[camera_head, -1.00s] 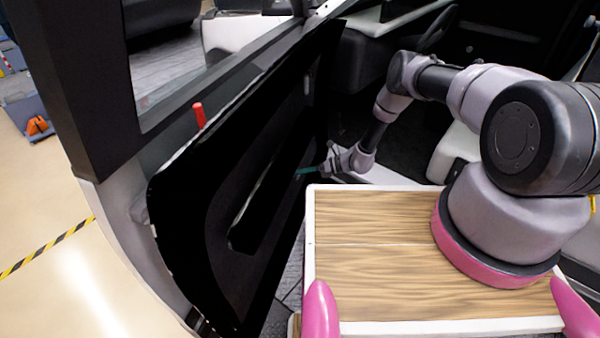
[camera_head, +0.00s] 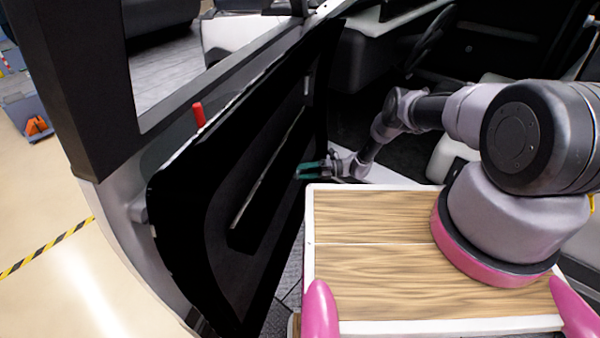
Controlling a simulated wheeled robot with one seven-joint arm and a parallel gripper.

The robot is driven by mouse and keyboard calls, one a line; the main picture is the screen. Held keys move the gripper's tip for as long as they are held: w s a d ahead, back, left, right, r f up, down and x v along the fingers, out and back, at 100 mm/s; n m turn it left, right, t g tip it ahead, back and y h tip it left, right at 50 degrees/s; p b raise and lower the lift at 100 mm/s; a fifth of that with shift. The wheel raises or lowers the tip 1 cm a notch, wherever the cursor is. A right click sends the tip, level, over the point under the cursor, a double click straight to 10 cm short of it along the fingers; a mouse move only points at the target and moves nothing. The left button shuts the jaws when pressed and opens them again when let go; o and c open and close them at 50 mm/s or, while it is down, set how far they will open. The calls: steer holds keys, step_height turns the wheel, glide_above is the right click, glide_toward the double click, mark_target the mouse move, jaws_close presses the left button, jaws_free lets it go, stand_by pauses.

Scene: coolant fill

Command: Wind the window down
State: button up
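The open car door has a dark inner panel (camera_head: 215,225) with a long armrest or pull (camera_head: 262,185). The door's window opening (camera_head: 175,75) is above it, and I see through to the floor and a vehicle beyond. I cannot tell how high the glass stands. No window crank or switch can be made out on the dark panel. My gripper (camera_head: 309,170) has teal fingertips that point left at the panel, near its far end. The two fingers look apart with nothing between them. Whether they touch the panel cannot be told.
A red pin (camera_head: 199,114) stands up from the door's top edge. The car's seat (camera_head: 452,155) and steering wheel (camera_head: 430,38) are behind my arm. Free floor (camera_head: 60,280) with yellow-black tape lies left of the door.

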steer(key=shift+w, duration=0.1)
stand_by(0.3)
steer(key=o, duration=1.4)
steer(key=d, duration=0.7)
steer(key=w+d, duration=0.1)
steer(key=d, duration=0.2)
steer(key=shift+d+r, duration=0.2)
steer(key=shift+d, duration=0.2)
steer(key=shift+w, duration=0.1)
